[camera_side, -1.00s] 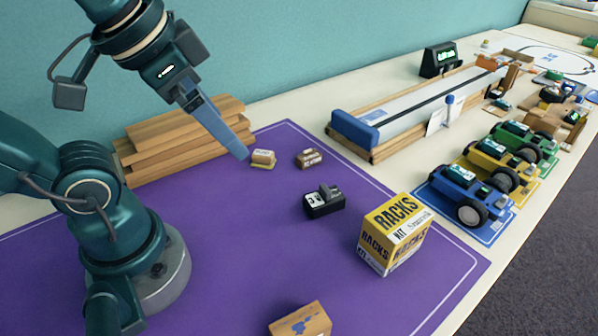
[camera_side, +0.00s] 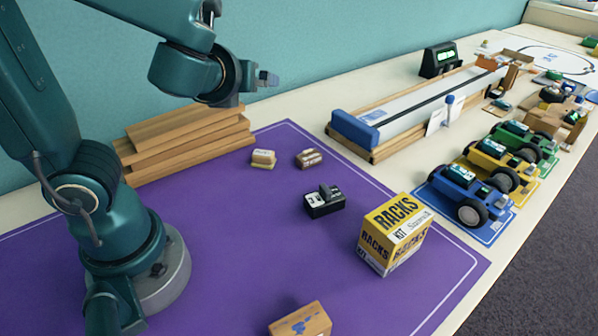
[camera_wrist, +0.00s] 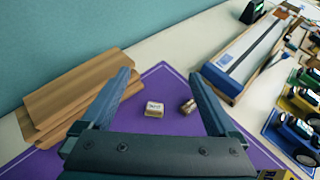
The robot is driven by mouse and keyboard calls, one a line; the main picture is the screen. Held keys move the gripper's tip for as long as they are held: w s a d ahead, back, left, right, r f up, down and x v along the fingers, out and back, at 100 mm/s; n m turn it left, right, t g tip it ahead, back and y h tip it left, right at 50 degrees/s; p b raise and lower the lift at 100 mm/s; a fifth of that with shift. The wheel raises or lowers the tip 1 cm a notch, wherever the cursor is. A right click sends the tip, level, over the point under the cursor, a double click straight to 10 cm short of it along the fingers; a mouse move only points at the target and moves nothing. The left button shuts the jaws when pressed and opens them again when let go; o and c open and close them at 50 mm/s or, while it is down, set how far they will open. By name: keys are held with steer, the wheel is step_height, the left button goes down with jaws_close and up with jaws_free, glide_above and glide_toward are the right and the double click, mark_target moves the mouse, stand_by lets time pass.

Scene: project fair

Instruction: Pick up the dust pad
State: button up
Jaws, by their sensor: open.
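Two small blocks lie near the back edge of the purple mat (camera_side: 215,235). One is a cream block on a tan base (camera_side: 263,158), also in the wrist view (camera_wrist: 154,109); it looks like a pad, but its label is too small to read. The other is a brown block with a pale band (camera_side: 309,158), to its right in the wrist view too (camera_wrist: 189,106). My gripper (camera_wrist: 161,73) is open and empty, its fingers spread to either side of both blocks in the picture. In the side view my wrist is raised well above the mat, and the fingers are mostly hidden.
Stacked wooden boards (camera_side: 185,142) lie left of the blocks, by the wall. A black device (camera_side: 324,203), a yellow RACKS box (camera_side: 394,235) and a cardboard-coloured box (camera_side: 302,322) stand on the mat. A long track (camera_side: 425,105) and toy cars (camera_side: 467,193) are at right.

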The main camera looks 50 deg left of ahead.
glide_toward(262, 155)
steer(key=x, duration=0.4)
steer(key=shift+x, duration=2.6)
steer(key=c, duration=1.4)
steer(key=shift+c, duration=0.4)
steer(key=shift+r, duration=0.1)
